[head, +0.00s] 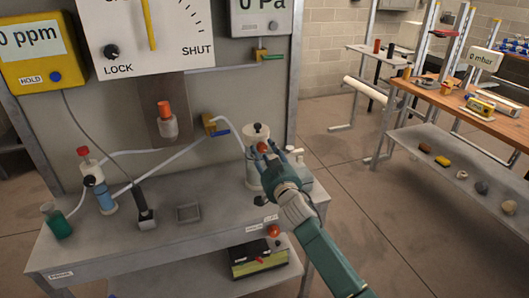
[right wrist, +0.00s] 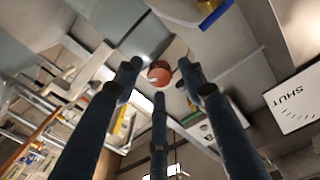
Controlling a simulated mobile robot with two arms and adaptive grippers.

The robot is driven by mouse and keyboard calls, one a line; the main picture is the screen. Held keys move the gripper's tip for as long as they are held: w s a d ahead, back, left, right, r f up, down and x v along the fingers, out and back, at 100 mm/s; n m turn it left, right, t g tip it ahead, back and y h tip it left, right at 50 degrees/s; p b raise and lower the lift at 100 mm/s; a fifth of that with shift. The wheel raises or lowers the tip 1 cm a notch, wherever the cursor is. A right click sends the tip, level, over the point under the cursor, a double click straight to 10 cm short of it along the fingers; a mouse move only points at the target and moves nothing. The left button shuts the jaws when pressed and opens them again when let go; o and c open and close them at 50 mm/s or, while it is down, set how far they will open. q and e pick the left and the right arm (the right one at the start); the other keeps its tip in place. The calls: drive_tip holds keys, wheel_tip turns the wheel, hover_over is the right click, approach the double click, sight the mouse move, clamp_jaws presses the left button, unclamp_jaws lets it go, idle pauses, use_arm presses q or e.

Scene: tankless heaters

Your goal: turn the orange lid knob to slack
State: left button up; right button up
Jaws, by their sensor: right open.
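An orange knob (head: 263,147) shows at the fingertips of my right gripper (head: 268,156), in front of a pale canister (head: 257,131) on the grey bench. In the right wrist view the round orange knob (right wrist: 159,74) lies between and just beyond the three spread dark fingers. The gripper is open; whether any finger touches the knob I cannot tell. The fingers partly hide the knob and canister in the head view. Another orange cap (head: 164,107) tops a small pale vessel on the wall panel. My left gripper is not in view.
The grey bench (head: 180,240) holds a green flask (head: 55,220), a blue-filled bottle (head: 105,199) and a black-handled stand (head: 145,210). A hose runs from a brass valve (head: 214,125) towards the canister. A wooden table (head: 440,97) stands at the right, with open floor between.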

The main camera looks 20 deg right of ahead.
clamp_jaws()
